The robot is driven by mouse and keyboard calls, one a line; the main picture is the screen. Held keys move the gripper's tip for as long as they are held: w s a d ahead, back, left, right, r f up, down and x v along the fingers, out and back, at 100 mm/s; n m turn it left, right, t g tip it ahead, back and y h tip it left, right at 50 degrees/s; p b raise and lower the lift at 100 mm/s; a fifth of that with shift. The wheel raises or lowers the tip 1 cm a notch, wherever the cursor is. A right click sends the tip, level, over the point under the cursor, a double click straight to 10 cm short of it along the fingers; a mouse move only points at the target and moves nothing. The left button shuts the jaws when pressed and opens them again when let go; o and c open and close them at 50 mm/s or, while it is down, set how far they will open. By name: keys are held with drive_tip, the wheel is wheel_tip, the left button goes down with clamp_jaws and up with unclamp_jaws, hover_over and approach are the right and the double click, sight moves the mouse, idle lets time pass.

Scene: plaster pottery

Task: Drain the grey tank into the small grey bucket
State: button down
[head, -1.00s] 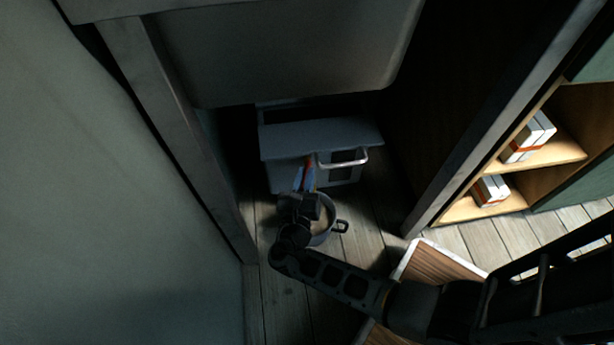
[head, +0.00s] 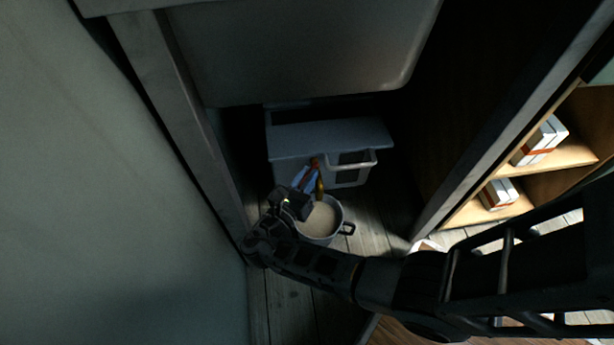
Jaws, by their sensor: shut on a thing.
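The grey tank (head: 330,139) sits low under the sink-like basin, with a pale loop handle (head: 368,161) on its front. A small red-orange tap handle (head: 315,162) shows on the tank's front, with a brass spout (head: 320,187) below it. My gripper (head: 308,176), with blue fingers, comes from the lower left and is shut on the tap handle; the exact grip is small and dark. The small grey bucket (head: 346,229) stands upright on the floor beneath the spout. Pale, cloudy liquid fills much of it. My wrist hides its left rim.
The grey basin (head: 300,55) hangs low above the tank. A post (head: 180,110) and wall close in on the left; a dark cabinet panel (head: 470,150) bounds the right. Shelves with white boxes (head: 540,140) stand beyond. Wooden floor (head: 380,225) is bare right of the bucket.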

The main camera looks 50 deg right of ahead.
drive_tip(key=c, duration=1.1)
unclamp_jaws()
drive_tip(key=shift+s+a+p, duration=0.15)
drive_tip(key=shift+a+p, duration=0.05)
drive_tip(key=shift+a, duration=1.1)
drive_tip(key=shift+s+a+p, duration=0.15)
drive_tip(key=shift+s+a, duration=0.05)
drive_tip(key=shift+a, duration=1.1)
drive_tip(key=shift+s+a+p, duration=0.15)
drive_tip(key=shift+a+p, duration=0.05)
drive_tip(key=shift+a, duration=1.1)
